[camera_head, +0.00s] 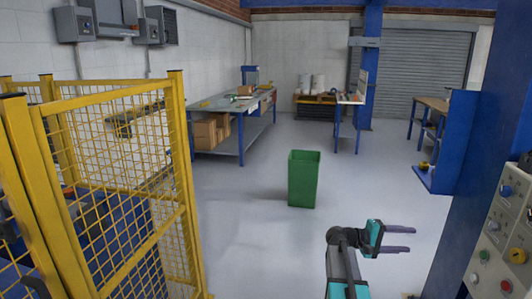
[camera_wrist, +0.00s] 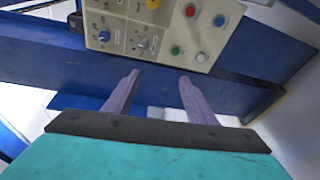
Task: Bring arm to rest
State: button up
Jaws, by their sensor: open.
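My gripper (camera_head: 411,239) shows at the lower right of the head view, at the end of my arm, with its two purple fingers pointing right. In the wrist view, my gripper (camera_wrist: 158,92) has its two fingers apart with nothing between them. The fingers point toward a control panel (camera_wrist: 165,28) with coloured buttons and knobs. The same control panel (camera_head: 503,235) shows at the right edge of the head view, on a blue machine frame, apart from the fingers.
A yellow mesh fence (camera_head: 118,175) stands at the left. A green bin (camera_head: 303,180) stands on open grey floor ahead. A blue column (camera_head: 476,190) rises at the right. A workbench (camera_head: 232,108) with boxes below stands at the back left, and another bench (camera_head: 432,104) at the back right.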

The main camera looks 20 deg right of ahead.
jog(key=s+a+f+n+t+y, duration=0.1)
jog(key=a+f+n+y, duration=0.15)
jog(key=a+f, duration=1.2)
jog(key=a+f+n+t+y, duration=0.25)
jog(key=a+f, duration=0.85)
jog(key=f, duration=0.6)
jog(key=s+a+f+g+y, duration=0.1)
jog(key=s+a+f+y, duration=0.2)
jog(key=a, duration=0.7)
jog(key=s+a+f+m+g+y, duration=0.1)
jog(key=s+a+f+y, duration=0.3)
jog(key=s+a+f, duration=0.4)
jog(key=s+a+f+m+g+y+p, duration=0.1)
jog(key=s+a+f+y, duration=0.3)
jog(key=s+a, duration=0.7)
notch_tip(320, 180, down, 2)
jog(key=shift+s+a+f+g, duration=0.1)
jog(key=shift+s+a+g, duration=0.05)
jog(key=shift+a+g, duration=0.3)
jog(key=c, duration=0.5)
